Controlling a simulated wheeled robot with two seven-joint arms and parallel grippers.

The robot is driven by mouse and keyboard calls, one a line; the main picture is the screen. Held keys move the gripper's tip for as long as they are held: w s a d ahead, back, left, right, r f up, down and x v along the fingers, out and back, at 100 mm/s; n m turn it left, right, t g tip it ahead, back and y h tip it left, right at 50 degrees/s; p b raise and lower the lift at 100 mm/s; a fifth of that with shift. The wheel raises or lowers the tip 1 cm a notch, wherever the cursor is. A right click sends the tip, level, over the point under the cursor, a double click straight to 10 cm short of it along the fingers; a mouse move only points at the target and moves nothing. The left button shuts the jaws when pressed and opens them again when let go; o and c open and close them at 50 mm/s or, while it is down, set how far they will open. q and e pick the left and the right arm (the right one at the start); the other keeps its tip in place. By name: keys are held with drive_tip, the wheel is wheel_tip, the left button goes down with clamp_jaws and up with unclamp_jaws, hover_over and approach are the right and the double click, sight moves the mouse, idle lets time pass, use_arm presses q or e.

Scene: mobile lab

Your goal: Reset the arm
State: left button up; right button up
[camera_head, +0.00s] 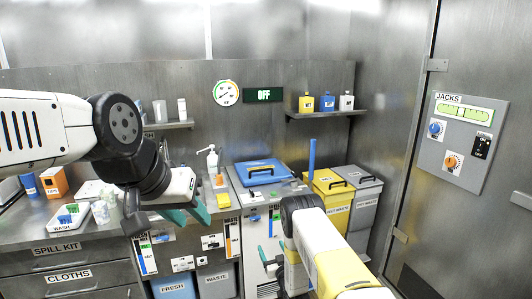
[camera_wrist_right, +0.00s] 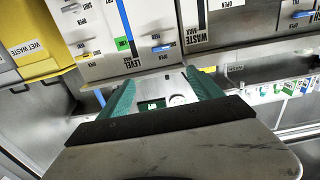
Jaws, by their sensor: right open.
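My left arm comes in from the left in the head view, and its gripper (camera_head: 197,222) hangs over the front of the counter. Its two teal fingers are apart with nothing seen between them. My right arm, white and yellow, comes up from the bottom, and its gripper (camera_head: 272,262) is in front of the cabinet below the blue-lidded unit, partly hidden by my own arm. In the right wrist view, the right gripper (camera_wrist_right: 160,80) has its teal fingers wide apart and empty, facing a panel with level strips and small levers.
A blue-lidded unit (camera_head: 262,170) and yellow (camera_head: 331,183) and grey (camera_head: 366,205) bins stand at centre right. The JACKS panel (camera_head: 460,143) is on the right wall.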

drive_tip(key=w+d+r+m+g+h, duration=0.1)
drive_tip(key=w+d+r, duration=0.1)
drive_tip(key=r, duration=0.5)
drive_tip(key=w+d+r+m+g+h, duration=0.1)
drive_tip(key=w+d+r, duration=0.1)
drive_tip(key=r, duration=0.6)
drive_tip(key=w+d+r+g+h, duration=0.1)
drive_tip(key=w+d+r, duration=0.15)
drive_tip(key=r, duration=0.45)
drive_tip(key=s+d+r+m+g, duration=0.15)
drive_tip(key=s+r, duration=0.35)
drive_tip(key=r, duration=0.5)
drive_tip(key=s+d+r+g, duration=0.2)
drive_tip(key=s+r, duration=0.4)
drive_tip(key=s, duration=0.3)
drive_tip(key=s+d+r+g, duration=0.1)
drive_tip(key=s+r, duration=0.5)
drive_tip(key=s, duration=0.3)
drive_tip(key=s+g, duration=0.3)
drive_tip(key=s, duration=2)
drive_tip(key=shift+s+d+r, duration=0.2)
drive_tip(key=shift+s+d, duration=0.15)
drive_tip(key=shift+s, duration=0.05)
drive_tip(key=shift+g, duration=0.25)
